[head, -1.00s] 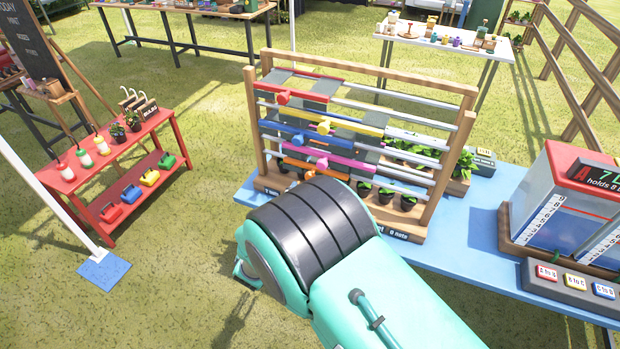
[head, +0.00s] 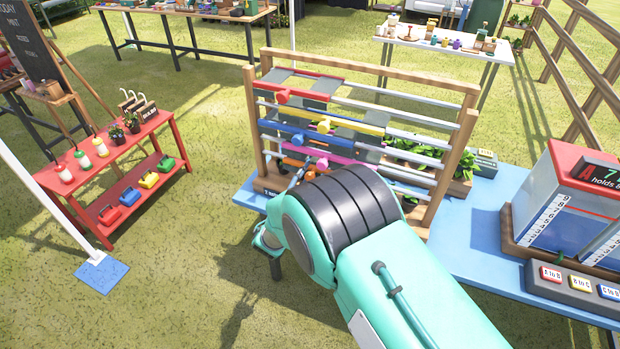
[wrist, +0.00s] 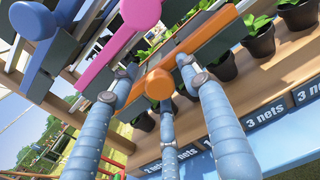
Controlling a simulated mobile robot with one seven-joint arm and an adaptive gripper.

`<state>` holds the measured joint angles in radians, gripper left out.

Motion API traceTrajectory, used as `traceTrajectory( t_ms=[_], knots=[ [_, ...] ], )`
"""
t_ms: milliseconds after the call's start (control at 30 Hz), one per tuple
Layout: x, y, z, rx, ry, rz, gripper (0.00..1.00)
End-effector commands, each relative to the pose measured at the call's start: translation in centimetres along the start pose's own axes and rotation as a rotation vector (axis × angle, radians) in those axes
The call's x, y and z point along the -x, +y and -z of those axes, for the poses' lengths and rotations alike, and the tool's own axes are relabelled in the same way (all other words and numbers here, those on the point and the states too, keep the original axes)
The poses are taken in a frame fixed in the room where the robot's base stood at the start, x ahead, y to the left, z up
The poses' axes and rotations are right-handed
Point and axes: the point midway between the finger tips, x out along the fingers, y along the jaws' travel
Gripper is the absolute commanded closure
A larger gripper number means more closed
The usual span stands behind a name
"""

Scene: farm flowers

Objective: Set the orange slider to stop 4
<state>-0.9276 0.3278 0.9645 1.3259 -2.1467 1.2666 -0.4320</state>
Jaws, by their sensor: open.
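The orange slider (wrist: 157,85) shows in the wrist view as a round knob on a dark plate on the lowest rail. In the head view only a bit of the orange slider (head: 291,163) shows at the lower left of the wooden rack (head: 468,140). My gripper (wrist: 156,80) is open, with its blue fingers spread around the orange knob from below and both sides. I cannot tell whether they touch it. In the head view my gripper (head: 303,172) is mostly hidden by my own arm. The stop marks cannot be read.
The pink slider (wrist: 140,12) sits just above, close to the left finger. The blue slider (wrist: 35,20) is further up left. Blue table (head: 478,240) carries the rack.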

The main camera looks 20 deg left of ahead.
Motion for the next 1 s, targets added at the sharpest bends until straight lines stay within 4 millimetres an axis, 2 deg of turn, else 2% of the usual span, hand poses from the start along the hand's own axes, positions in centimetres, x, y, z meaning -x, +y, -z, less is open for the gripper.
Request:
traceTrajectory(
  t_ms=[133,367,567,733,867,1000],
  knots=[
    [0.0,0.0,0.0,0.0,0.0,0.0,0.53],
    [0.0,0.0,0.0,0.0,0.0,0.0,0.99],
    [0.0,-0.1,0.0,0.001,0.001,0.0,1.0],
    [0.1,-1.1,0.1,0.003,0.002,0.001,1.0],
    [0.0,-3.0,0.0,0.003,0.002,0.003,1.0],
    [0.0,-6.1,0.0,0.004,0.003,0.004,1.0]
  ],
)
